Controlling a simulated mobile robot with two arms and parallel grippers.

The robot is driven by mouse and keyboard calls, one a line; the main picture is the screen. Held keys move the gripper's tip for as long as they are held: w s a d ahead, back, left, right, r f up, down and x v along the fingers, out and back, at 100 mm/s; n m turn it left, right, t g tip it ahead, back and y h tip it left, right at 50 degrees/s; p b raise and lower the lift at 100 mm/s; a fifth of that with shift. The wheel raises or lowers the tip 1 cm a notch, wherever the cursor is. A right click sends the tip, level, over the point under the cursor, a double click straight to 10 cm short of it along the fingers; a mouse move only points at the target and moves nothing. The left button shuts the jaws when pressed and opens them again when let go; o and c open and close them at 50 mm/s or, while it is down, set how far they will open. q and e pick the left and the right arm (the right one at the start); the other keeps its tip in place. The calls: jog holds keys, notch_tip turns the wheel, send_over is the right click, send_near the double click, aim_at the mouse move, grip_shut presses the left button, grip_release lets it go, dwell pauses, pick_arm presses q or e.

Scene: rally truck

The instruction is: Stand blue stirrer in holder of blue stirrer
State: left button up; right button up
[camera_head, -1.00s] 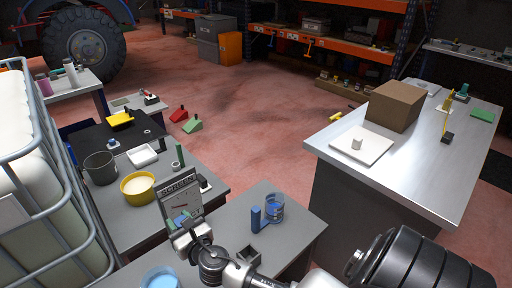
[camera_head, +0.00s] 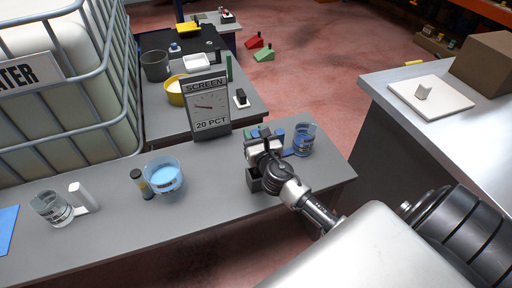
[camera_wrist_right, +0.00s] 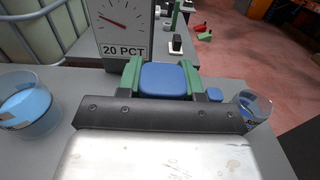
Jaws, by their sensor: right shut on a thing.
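My right gripper (camera_head: 264,134) is above the near grey table, beside the glass beaker with blue markings (camera_head: 303,140). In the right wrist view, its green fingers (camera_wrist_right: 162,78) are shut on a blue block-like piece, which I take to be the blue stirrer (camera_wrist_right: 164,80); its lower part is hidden. A dark square open box (camera_head: 254,180), possibly the holder, stands just below the gripper, partly hidden by it. My left gripper is not in view.
Further left are a clear beaker (camera_head: 52,208) and white post (camera_head: 84,196). The screen sign (camera_head: 206,106) stands behind the gripper.

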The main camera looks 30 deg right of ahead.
notch_tip(320, 180, down, 4)
jog(key=shift+s+r+b, duration=0.1)
jog(key=shift+r+b, duration=0.05)
jog(key=shift+b, duration=0.85)
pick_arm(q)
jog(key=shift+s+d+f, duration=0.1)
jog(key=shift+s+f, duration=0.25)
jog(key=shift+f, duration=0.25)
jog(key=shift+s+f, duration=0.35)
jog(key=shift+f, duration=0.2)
pick_arm(e)
jog(key=shift+f, duration=0.2)
jog(key=o, duration=0.9)
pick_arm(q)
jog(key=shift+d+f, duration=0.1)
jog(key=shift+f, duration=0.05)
